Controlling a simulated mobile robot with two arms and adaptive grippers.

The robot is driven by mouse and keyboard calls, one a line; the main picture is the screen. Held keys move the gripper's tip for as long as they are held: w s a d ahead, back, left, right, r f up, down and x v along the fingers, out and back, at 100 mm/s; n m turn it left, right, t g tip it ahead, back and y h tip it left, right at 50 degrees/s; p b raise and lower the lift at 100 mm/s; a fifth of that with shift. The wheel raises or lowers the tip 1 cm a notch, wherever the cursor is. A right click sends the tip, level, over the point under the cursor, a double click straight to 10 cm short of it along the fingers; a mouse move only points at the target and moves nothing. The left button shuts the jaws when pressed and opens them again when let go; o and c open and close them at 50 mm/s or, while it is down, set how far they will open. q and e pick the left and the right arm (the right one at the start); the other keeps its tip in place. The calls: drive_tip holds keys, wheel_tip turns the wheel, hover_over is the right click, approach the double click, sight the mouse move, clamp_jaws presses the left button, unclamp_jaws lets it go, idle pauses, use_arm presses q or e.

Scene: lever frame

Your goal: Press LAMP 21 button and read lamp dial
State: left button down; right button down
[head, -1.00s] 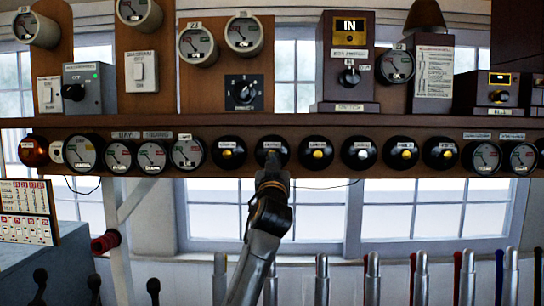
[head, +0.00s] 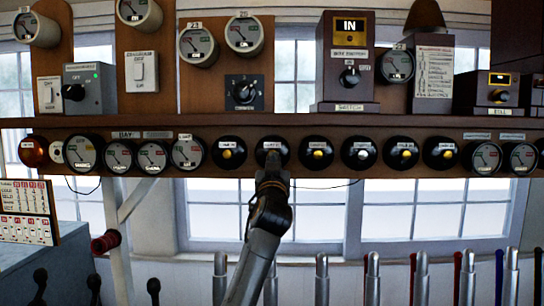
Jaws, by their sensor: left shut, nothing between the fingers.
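A row of round black push buttons with small brass or pale centres runs along the shelf's front. My left gripper (head: 272,172) is shut and empty, its tip up against or just in front of the second black button (head: 272,148), hiding its centre. I cannot tell whether it touches or presses. Button labels are too small to read surely, so I cannot pick out LAMP 21 by its text. Round dials sit left of the buttons, one of them a lamp-row dial (head: 187,152), and more sit at the right (head: 487,157). Their readings are too small to read. My right gripper is not in view.
The brown shelf (head: 330,123) carries instrument boxes, switches and upper dials (head: 243,35). Several metal levers (head: 421,275) stand below at the right. A card calendar (head: 28,212) stands at the left. Space before the windows below the shelf is mostly clear.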

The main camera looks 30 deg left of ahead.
use_arm(q)
drive_tip(key=shift+s+d, duration=0.1)
drive_tip(key=shift+s, duration=0.1)
idle(0.6)
drive_tip(key=s, duration=0.1)
drive_tip(key=s+d, duration=0.1)
drive_tip(key=s, duration=0.1)
drive_tip(key=s+d, duration=0.1)
drive_tip(key=shift+s+d+b, duration=0.1)
drive_tip(key=shift+s+b, duration=0.15)
drive_tip(key=shift+b, duration=0.15)
